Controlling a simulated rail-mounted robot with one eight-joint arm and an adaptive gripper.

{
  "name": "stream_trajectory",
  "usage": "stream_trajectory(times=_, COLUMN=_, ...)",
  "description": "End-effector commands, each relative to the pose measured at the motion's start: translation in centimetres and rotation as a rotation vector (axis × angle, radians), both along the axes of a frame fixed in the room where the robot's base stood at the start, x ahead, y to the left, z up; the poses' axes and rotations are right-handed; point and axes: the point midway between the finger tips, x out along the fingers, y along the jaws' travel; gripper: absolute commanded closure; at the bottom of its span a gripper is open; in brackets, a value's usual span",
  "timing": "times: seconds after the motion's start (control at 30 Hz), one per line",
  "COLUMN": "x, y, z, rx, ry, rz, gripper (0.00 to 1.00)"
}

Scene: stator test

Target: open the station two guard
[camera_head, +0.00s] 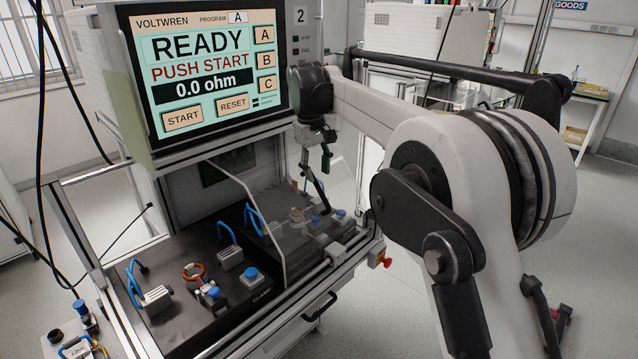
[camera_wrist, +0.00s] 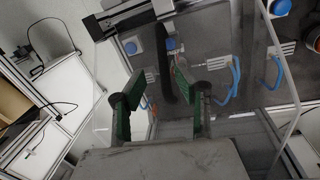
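The station two guard (camera_head: 277,245) is a clear panelled cover over the right half of the dark bench top. It appears lowered over the parts there, and its clear edge also shows in the wrist view (camera_wrist: 280,52). A slim black bar, which looks like its handle, stands at the guard below my gripper (camera_head: 317,157); the bar shows in the wrist view (camera_wrist: 164,60). My gripper (camera_wrist: 158,76) is open, with its green-padded fingers apart. The bar appears between the fingers in that view, but I cannot tell whether they reach its depth or touch it.
A screen (camera_head: 208,68) above the bench reads READY, PUSH START, 0.0 ohm. The uncovered left station holds a copper ring (camera_head: 193,271), a blue button (camera_head: 251,274) and blue-handled clamps. A red knob (camera_head: 385,261) protrudes at the bench's right.

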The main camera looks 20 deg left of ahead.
Motion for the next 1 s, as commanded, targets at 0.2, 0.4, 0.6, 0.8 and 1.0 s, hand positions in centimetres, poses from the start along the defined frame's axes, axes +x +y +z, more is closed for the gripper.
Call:
stream_trajectory(times=0.2, x=-0.4, y=0.2, z=3.9, rx=0.000, ry=-0.001, rz=0.000, gripper=0.69)
stream_trajectory(times=0.4, x=-0.6, y=0.4, z=5.8, rx=0.000, ry=-0.001, rz=0.000, gripper=0.69)
stream_trajectory(times=0.6, x=-0.7, y=0.4, z=6.1, rx=0.000, ry=-0.001, rz=0.000, gripper=0.69)
stream_trajectory(times=0.8, x=-0.7, y=0.4, z=6.1, rx=0.000, ry=-0.001, rz=0.000, gripper=0.69)
stream_trajectory(times=1.0, x=-0.6, y=0.2, z=6.2, rx=0.001, ry=-0.002, rz=-0.003, gripper=0.69)
